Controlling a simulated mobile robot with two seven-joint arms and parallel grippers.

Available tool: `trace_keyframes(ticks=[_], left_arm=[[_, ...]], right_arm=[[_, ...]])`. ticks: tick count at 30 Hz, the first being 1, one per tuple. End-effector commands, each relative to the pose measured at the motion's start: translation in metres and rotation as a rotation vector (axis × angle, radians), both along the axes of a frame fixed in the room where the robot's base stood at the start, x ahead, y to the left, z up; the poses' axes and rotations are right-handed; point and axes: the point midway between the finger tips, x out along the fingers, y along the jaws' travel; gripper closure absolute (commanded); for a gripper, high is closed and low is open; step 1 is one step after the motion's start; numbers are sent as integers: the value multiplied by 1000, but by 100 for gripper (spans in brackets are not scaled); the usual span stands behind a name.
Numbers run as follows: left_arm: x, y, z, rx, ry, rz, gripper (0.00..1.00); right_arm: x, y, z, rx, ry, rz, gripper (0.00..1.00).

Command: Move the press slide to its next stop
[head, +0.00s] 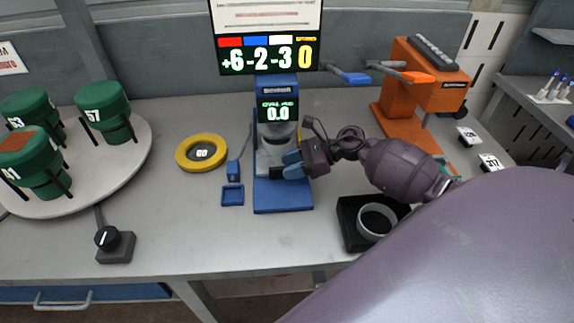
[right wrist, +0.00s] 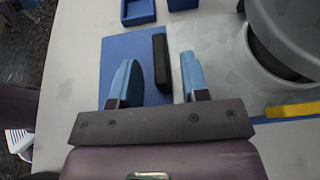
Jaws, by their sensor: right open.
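The blue press (head: 283,200) stands in the middle of the bench. Its display (head: 278,112) reads 0.0, and a grey cylindrical part sits below it. A black block (right wrist: 160,64), which I take for the slide's handle, stands over the blue base (right wrist: 112,52) in the right wrist view. My right gripper (head: 291,164) is at the press's right side. In the right wrist view my right gripper (right wrist: 157,72) is open, with one blue finger on each side of the black block and gaps visible. The gripper partly hides the slide in the head view. My left gripper is not in view.
A yellow ring (head: 190,164) and small blue tray (head: 232,196) lie left of the press. A black holder (head: 350,238) with a grey ring (head: 366,231) lies right. A turntable (head: 120,162) with green cylinders is far left, an orange machine (head: 402,125) back right.

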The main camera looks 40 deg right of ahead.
Motion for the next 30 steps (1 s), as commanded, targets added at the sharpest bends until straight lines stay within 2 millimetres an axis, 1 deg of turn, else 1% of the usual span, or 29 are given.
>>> trace_keyframes(ticks=[3,6,14,17,22,23,30], left_arm=[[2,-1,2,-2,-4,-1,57],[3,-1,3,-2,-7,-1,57],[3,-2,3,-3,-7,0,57],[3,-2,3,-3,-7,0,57],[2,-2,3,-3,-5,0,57],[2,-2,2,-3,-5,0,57],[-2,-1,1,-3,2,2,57]], right_arm=[[5,7,-2,0,-2,1,58],[6,10,-4,0,-1,0,58],[6,10,-5,0,-1,0,58],[6,10,-5,0,-1,0,72],[6,10,-4,0,-1,0,98],[6,10,-4,0,-1,0,100],[6,10,-4,0,-1,0,100]])
